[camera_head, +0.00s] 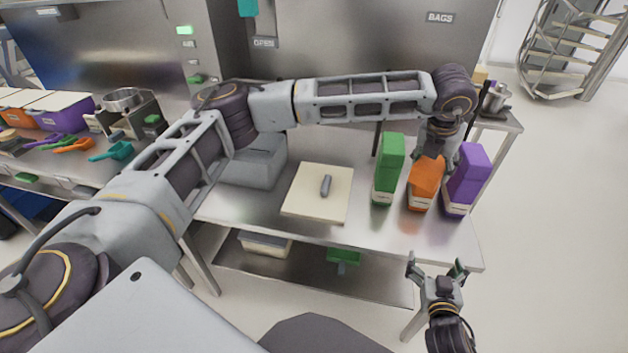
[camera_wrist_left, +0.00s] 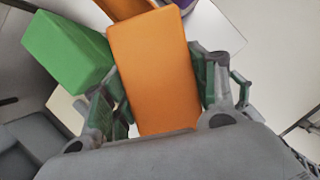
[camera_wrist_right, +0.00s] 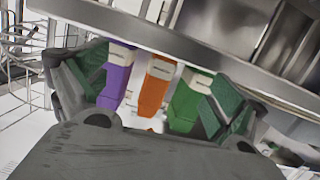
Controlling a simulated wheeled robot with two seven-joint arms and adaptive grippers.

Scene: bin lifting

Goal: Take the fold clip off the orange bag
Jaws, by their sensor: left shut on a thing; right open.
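The orange bag (camera_head: 423,190) stands on the steel table between the green bag (camera_head: 388,170) and the purple bag (camera_head: 467,180). My left gripper (camera_head: 431,156) is over its top. In the left wrist view the orange bag (camera_wrist_left: 155,75) fills the space between the fingers, which are shut on it. I cannot make out a fold clip on the bag; the gripper hides part of its top. My right gripper (camera_head: 437,268) is open and empty in front of the table's front edge. The right wrist view shows the orange bag (camera_wrist_right: 155,85) beyond its fingers.
A cream board (camera_head: 305,190) with a small grey object (camera_head: 326,186) lies left of the bags. A lower shelf (camera_head: 300,275) holds a green item (camera_head: 343,257). The table's front right corner is clear.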

